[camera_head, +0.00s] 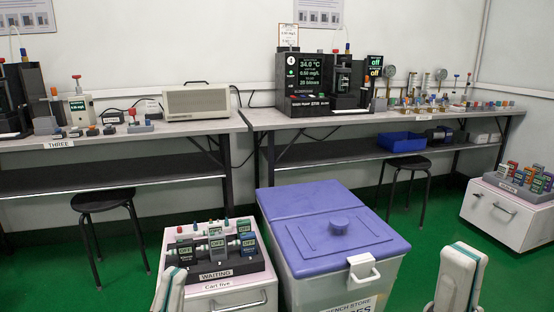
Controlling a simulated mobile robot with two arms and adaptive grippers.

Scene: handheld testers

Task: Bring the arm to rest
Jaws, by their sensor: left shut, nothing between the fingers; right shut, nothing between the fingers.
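My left gripper (174,275) shows at the bottom edge, left of the middle, in front of the cart with the handheld testers. It is shut and empty. My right gripper (465,252) shows at the bottom right, over the green floor and to the right of the blue-lidded bin. It is also shut and empty. Both point upward in the picture and touch nothing that I can see. The lower parts of both arms are cut off by the frame.
A black rack of testers (240,268) marked WAITING sits on a white cart (235,297). A large bin (290,205) with a blue lid stands between my grippers. Benches (255,116) line the wall, with black stools (103,199) before them. Another cart (500,214) stands right.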

